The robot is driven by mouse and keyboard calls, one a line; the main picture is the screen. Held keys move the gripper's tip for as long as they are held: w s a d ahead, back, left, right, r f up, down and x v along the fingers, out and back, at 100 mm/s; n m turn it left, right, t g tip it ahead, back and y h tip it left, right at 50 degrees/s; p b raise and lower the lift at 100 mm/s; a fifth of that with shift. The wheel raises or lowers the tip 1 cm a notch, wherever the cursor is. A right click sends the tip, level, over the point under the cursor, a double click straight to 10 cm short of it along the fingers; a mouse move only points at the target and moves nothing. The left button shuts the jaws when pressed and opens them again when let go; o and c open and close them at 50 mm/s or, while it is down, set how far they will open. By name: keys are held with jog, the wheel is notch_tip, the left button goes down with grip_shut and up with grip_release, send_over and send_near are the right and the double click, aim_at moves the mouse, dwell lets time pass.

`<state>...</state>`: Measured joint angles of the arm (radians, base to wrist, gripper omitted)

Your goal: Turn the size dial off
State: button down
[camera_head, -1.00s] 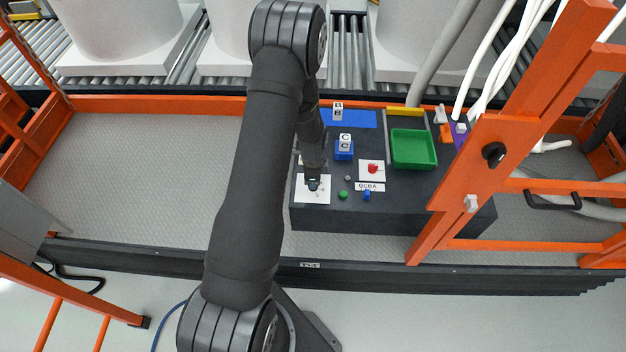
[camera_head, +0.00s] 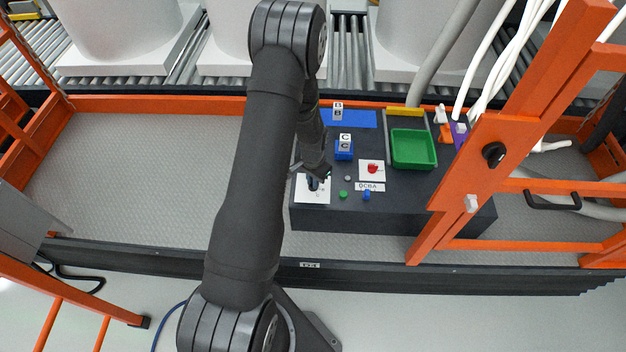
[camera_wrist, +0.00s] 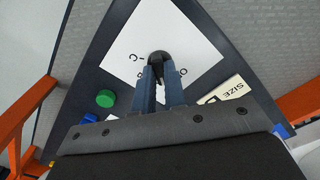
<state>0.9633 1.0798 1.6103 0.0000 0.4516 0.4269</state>
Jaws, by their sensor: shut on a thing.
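The size dial is a black round knob (camera_wrist: 159,57) on a white plate with letters, seen in the wrist view. A label reading SIZE (camera_wrist: 229,91) lies beside the plate. My gripper (camera_wrist: 161,72) has its two blue-grey fingers closed around the knob and partly hides it. In the head view my gripper (camera_head: 313,184) is down at the white plate (camera_head: 322,196), at the left end of the dark panel. My arm hides part of the plate, and the dial's pointer position cannot be read.
A green button (camera_head: 343,195), a blue knob (camera_head: 367,195) and a red knob on a white plate (camera_head: 373,168) sit to the right. Blocks marked C (camera_head: 344,146) and B (camera_head: 338,111) and a green tray (camera_head: 413,150) are farther back. An orange frame (camera_head: 480,150) stands at right.

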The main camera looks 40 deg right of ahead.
jog(key=n, duration=0.7)
dwell(0.6)
jog(key=c, duration=1.5)
grip_release()
notch_tip(320, 180, up, 18)
jog(key=shift+f, duration=0.25)
notch_tip(320, 180, down, 18)
jog(key=shift+r, duration=0.25)
